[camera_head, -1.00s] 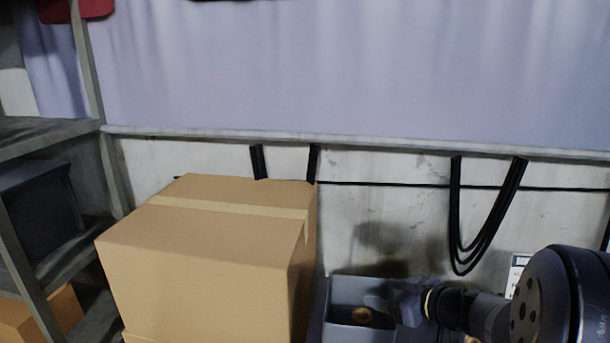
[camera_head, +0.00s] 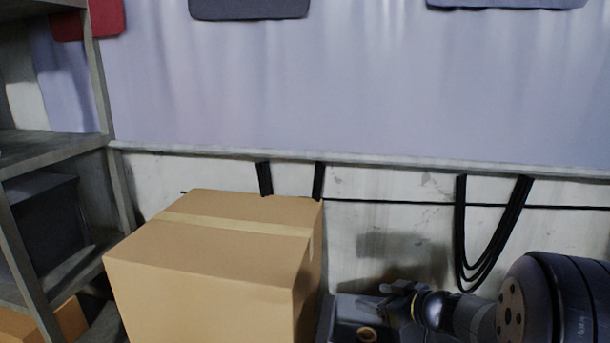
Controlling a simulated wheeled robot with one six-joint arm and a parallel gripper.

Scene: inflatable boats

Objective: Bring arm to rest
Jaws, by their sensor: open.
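My gripper (camera_head: 397,301) is at the lower right, at the end of my dark arm (camera_head: 535,305). Its fingers point left and are apart, with nothing seen between them. It is over or in front of a grey bin (camera_head: 345,308) that stands against the wall. A small round tan thing (camera_head: 367,333) shows in the bin at the bottom edge of the view. The lower part of the bin is cut off.
A large taped cardboard box (camera_head: 205,265) stands just left of the bin. A grey shelf rack (camera_head: 60,150) fills the left edge. Black cables (camera_head: 487,245) hang on the wall behind my arm.

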